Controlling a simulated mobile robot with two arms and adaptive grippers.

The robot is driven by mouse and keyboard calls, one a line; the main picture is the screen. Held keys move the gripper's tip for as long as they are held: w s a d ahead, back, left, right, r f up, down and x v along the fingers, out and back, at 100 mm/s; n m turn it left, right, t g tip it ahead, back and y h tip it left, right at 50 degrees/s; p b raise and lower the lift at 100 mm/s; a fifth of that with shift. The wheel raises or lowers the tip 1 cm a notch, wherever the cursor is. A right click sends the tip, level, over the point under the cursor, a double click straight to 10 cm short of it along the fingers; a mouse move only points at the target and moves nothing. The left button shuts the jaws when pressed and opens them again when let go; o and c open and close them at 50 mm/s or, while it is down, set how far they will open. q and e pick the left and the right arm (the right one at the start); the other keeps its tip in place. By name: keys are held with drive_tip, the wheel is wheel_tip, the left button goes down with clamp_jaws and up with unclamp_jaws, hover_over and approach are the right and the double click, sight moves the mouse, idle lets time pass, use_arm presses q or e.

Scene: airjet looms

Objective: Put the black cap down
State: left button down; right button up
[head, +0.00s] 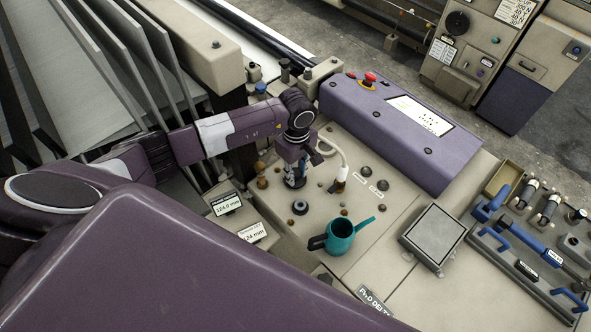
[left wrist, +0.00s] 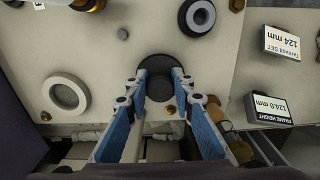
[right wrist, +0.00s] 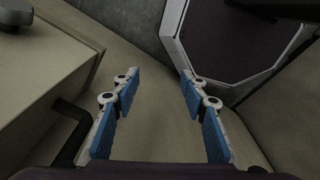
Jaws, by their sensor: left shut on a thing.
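In the left wrist view the black cap (left wrist: 160,86) is a dark round piece between the fingertips of my left gripper (left wrist: 158,76). The left gripper is shut on it, above the beige machine top. In the head view my left gripper (head: 294,172) points down at the beige panel; the cap is hard to make out there, and I cannot tell if it touches the panel. My right gripper (right wrist: 160,78) is open and empty in the right wrist view, and is not seen in the head view.
A purple control box (head: 385,130) stands behind. Small display signs (head: 227,203) are left. Blue-handled tools (head: 530,245) lie at right.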

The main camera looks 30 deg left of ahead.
sight(297, 173)
use_arm(q)
drive_tip(key=shift+w, duration=0.15)
drive_tip(key=shift+s+f, duration=0.1)
drive_tip(key=shift+s, duration=0.1)
drive_tip(key=c, duration=2)
unclamp_jaws()
drive_tip(key=o, duration=0.3)
use_arm(e)
drive_tip(key=shift+d+f, duration=0.2)
drive_tip(key=shift+d, duration=0.1)
use_arm(q)
drive_tip(key=shift+o, duration=0.2)
drive_tip(key=shift+r, duration=0.2)
drive_tip(key=shift+w+r, duration=0.1)
drive_tip(key=shift+r, duration=0.1)
wheel_tip(297, 173, up, 12)
drive_tip(key=b, duration=0.5)
drive_tip(key=shift+f, duration=0.15)
use_arm(e)
drive_tip(key=shift+w+a+f, duration=0.1)
drive_tip(key=shift+a+f, duration=0.05)
drive_tip(key=shift+f, duration=1.1)
drive_tip(key=shift+a+f, duration=0.15)
drive_tip(key=shift+f, duration=1.1)
